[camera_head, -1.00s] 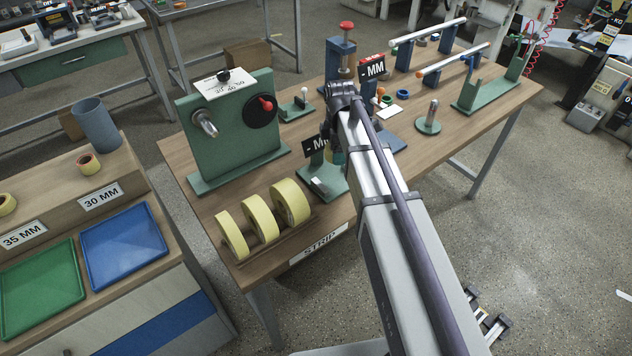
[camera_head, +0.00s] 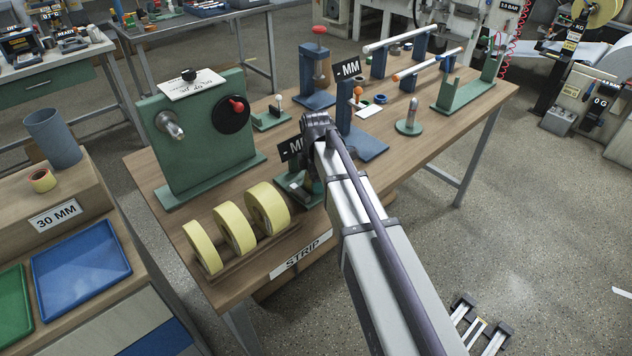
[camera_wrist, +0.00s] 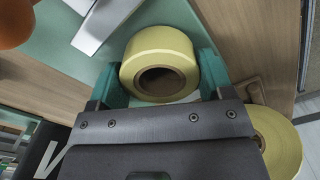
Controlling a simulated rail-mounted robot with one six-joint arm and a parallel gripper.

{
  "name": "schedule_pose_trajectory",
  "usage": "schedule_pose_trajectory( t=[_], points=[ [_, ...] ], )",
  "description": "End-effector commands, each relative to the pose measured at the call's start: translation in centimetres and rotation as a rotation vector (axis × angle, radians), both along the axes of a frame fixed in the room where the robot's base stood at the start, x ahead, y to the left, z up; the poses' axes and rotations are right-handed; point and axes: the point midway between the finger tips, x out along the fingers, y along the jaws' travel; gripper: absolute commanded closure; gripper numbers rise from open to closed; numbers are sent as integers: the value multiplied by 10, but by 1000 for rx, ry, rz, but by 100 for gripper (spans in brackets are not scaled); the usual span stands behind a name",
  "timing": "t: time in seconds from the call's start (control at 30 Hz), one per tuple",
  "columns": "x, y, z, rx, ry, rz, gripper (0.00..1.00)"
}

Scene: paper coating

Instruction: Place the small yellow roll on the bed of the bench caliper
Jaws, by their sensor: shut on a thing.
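The small yellow roll (camera_wrist: 158,48) is between the teal fingers of my gripper (camera_wrist: 160,75) in the wrist view, its open core facing the camera. My gripper is shut on it. Behind the roll lies a pale green surface with a light grey metal piece (camera_wrist: 103,22) on it. The roll cannot be made out in the head view. I cannot tell whether it touches the bed.
Several large yellow rolls (camera_head: 236,228) stand in a rack left of the caliper; one edge (camera_wrist: 278,143) shows beside my gripper. A green winder (camera_head: 195,135) stands behind them. A blue gauge stand (camera_head: 367,143) is close on the right. An orange ball (camera_wrist: 14,22) is at the wrist view's corner.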

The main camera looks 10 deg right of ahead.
Motion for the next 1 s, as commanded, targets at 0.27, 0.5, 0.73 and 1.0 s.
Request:
schedule_pose_trajectory(
  t=[0.27, 0.5, 0.73, 1.0],
  points=[
    [0, 0, -3, 0, 0, 0, 16],
    [0, 0, -3, 0, 0, 0, 1],
    [0, 0, 4, 0, 0, 0, 1],
    [0, 0, 63, 0, 0, 0, 1]
  ],
)
